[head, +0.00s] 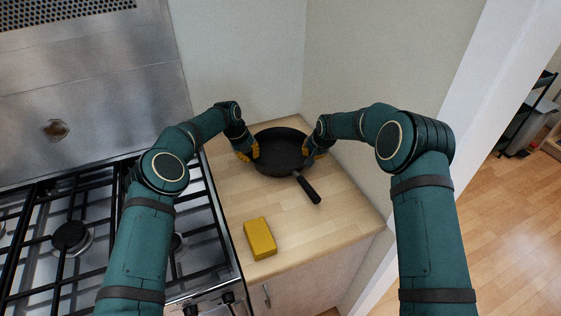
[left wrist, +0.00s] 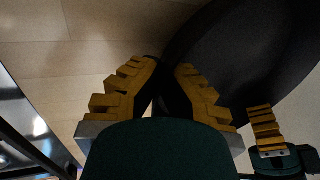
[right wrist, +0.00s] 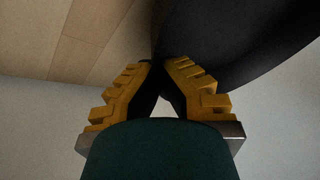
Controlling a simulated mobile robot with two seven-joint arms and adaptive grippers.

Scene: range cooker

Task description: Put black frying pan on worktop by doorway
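The black frying pan (head: 281,151) is at the back of the wooden worktop (head: 228,197), level, with its handle (head: 308,189) toward the front right. I cannot tell whether it touches the wood or is just above it. My left gripper (head: 250,153) is at the pan's left rim; in the left wrist view its yellow fingers (left wrist: 168,72) close around the rim. My right gripper (head: 310,154) is at the right rim; in the right wrist view its fingers (right wrist: 158,68) pinch the rim likewise. The fingertips are partly hidden by the dark pan.
A yellow block (head: 260,238) lies on the front of the worktop. The gas cooker (head: 70,238) with black grates adjoins on the left. Walls (head: 355,75) close in the back and right sides. The doorway with a wooden floor (head: 510,210) is at the right.

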